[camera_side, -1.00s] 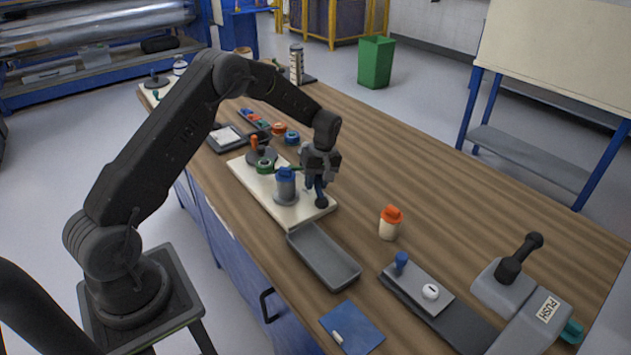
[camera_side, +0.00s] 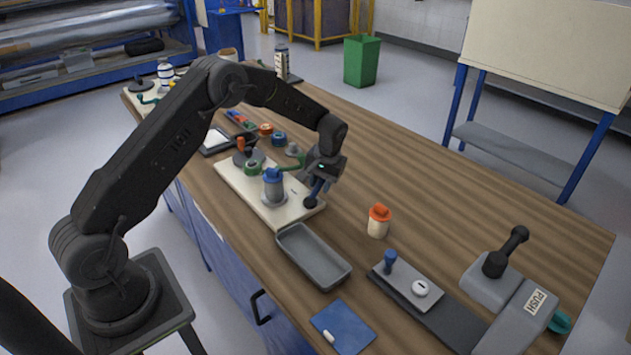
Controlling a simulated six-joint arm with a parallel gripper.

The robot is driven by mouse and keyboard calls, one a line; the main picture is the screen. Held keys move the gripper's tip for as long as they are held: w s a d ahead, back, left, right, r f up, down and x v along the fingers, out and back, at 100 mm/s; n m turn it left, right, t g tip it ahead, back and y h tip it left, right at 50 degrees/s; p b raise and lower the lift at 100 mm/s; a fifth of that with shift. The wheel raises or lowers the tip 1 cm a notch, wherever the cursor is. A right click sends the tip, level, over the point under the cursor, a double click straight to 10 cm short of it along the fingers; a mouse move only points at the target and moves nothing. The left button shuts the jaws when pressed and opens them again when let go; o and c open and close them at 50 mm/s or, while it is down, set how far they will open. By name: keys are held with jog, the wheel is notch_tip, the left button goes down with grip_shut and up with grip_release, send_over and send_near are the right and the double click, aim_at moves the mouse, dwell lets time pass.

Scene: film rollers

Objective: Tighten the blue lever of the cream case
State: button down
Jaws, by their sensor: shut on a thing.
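The cream case (camera_side: 232,182) is a flat, low block on the wooden bench, below my forearm. The jaws cover the lever's top. A grey cylinder with a blue cap (camera_side: 273,187) stands on the case, left of the lever.
A grey tray (camera_side: 298,236) sits just in front of the case. An orange-capped cream bottle (camera_side: 379,221) stands to the right. A dark plate with a blue knob (camera_side: 390,262) and a grey PUSH unit (camera_side: 520,308) are further right. The bench behind the bottle is clear.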

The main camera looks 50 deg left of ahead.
jog(key=shift+w+d+m+t, duration=0.15)
jog(key=shift+d+m, duration=0.35)
jog(key=shift+m, duration=0.4)
jog(key=shift+w+d+m+t, duration=0.15)
jog(key=shift+d+m, duration=0.3)
jog(key=shift+m, duration=0.45)
jog(key=shift+s, duration=0.1)
jog(key=c, duration=0.8)
grip_release()
jog(key=shift+d+r, duration=0.45)
jog(key=shift+r, duration=1.85)
jog(key=shift+d+r, duration=0.4)
jog(key=shift+r, duration=1.85)
jog(key=shift+d+r, duration=0.45)
jog(key=shift+r, duration=1.85)
